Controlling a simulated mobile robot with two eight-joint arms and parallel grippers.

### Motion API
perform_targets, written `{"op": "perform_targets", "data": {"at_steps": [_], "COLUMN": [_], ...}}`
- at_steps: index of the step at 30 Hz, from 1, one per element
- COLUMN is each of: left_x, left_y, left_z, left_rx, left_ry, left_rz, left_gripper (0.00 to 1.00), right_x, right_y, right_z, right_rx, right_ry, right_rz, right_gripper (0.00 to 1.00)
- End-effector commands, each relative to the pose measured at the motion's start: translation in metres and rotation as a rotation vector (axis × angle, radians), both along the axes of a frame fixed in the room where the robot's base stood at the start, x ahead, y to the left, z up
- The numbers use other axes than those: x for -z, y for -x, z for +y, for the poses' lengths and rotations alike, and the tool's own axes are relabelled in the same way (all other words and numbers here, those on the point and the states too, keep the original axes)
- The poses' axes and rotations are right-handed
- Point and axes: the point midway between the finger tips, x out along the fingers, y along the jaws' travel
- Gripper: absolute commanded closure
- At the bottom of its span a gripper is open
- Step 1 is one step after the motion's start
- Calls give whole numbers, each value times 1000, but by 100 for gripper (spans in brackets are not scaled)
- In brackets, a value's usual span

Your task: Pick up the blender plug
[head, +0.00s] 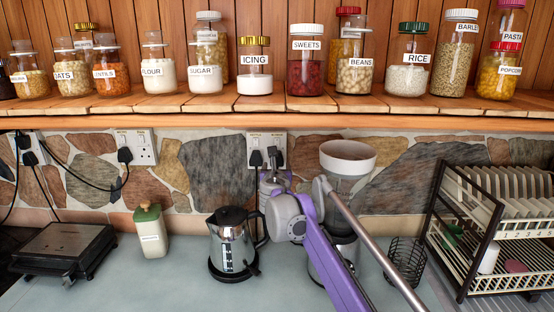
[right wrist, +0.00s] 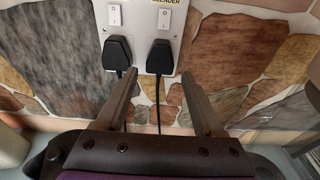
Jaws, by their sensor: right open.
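The blender plug (right wrist: 160,57) is black and sits in the right outlet of a white double wall socket (right wrist: 141,20), under a label reading BLENDER. Its cord hangs straight down. My right gripper (right wrist: 160,76) is open and empty. Its fingers point at the wall, one on each side of the plug's lower end and cord; I cannot tell whether they touch it. A second black plug (right wrist: 118,52) fills the left outlet, close to the left finger. In the head view my right gripper (head: 270,172) partly covers the socket (head: 252,141). My left gripper is not in view.
A steel kettle (head: 230,238) stands below the socket, left of my right arm. A white-topped appliance (head: 348,156) stands behind that arm. A dish rack (head: 490,215) is at right. A wooden shelf (head: 200,123) with jars overhangs the socket.

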Motion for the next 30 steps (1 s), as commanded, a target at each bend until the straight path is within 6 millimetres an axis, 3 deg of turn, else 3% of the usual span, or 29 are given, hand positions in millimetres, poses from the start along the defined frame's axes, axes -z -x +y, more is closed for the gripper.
{"op": "perform_targets", "data": {"at_steps": [12, 22, 30], "left_x": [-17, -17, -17], "left_y": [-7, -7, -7], "left_z": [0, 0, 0], "left_rx": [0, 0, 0], "left_ry": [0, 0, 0], "left_rz": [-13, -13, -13], "left_gripper": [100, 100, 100], "right_x": [10, 13, 12], "right_y": [-45, -49, -49], "right_z": [-1, -1, -1], "right_rx": [-1, -1, -1], "right_ry": [-1, -1, -1], "right_rz": [-2, -1, -2], "right_gripper": [30, 30, 79]}}
